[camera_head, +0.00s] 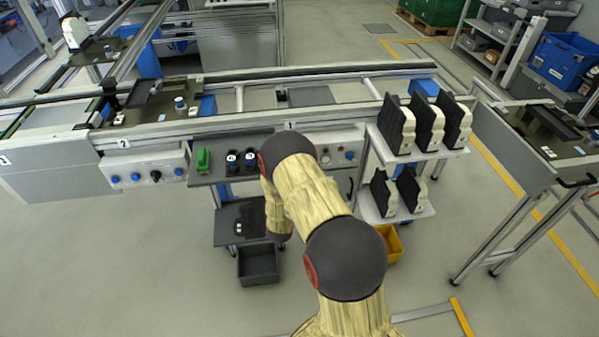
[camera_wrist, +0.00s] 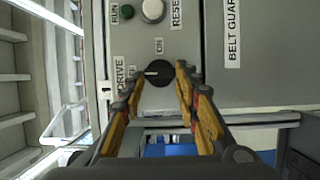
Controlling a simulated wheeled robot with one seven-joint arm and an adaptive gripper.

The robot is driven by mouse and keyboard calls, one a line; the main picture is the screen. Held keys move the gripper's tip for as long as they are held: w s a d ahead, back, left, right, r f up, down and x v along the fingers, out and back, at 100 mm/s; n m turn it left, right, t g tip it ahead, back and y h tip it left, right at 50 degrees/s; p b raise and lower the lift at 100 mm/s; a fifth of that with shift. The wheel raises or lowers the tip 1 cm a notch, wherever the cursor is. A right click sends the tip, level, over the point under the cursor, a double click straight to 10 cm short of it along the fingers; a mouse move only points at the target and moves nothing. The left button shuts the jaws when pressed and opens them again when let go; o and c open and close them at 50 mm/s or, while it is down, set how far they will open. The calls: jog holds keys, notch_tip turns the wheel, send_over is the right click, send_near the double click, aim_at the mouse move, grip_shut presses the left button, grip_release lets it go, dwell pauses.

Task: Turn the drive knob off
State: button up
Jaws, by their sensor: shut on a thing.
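The black round drive knob (camera_wrist: 158,73) is on a grey panel in the wrist view. Its white pointer mark points left, toward the DRIVE label. The ON label is above the knob, and small lettering close to its left is partly hidden. My gripper (camera_wrist: 157,82) has its two yellow-brown fingers on either side of the knob, shut on it, with the left fingertip low beside it. In the head view, my arm hides the gripper and I cannot make out the knob.
A green RUN button (camera_wrist: 127,11) and a white RESET button (camera_wrist: 153,10) sit above the knob. A BELT GUARD label (camera_wrist: 233,33) is to the right. In the head view, a white rack (camera_head: 440,152) with black-and-white parts stands right of my arm, and a dark bin (camera_head: 258,264) is below.

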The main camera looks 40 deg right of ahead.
dwell(0.4)
jog(key=o, duration=1.2)
jog(key=shift+c, duration=0.2)
jog(key=v, duration=1.2)
jog(key=shift+f, duration=0.1)
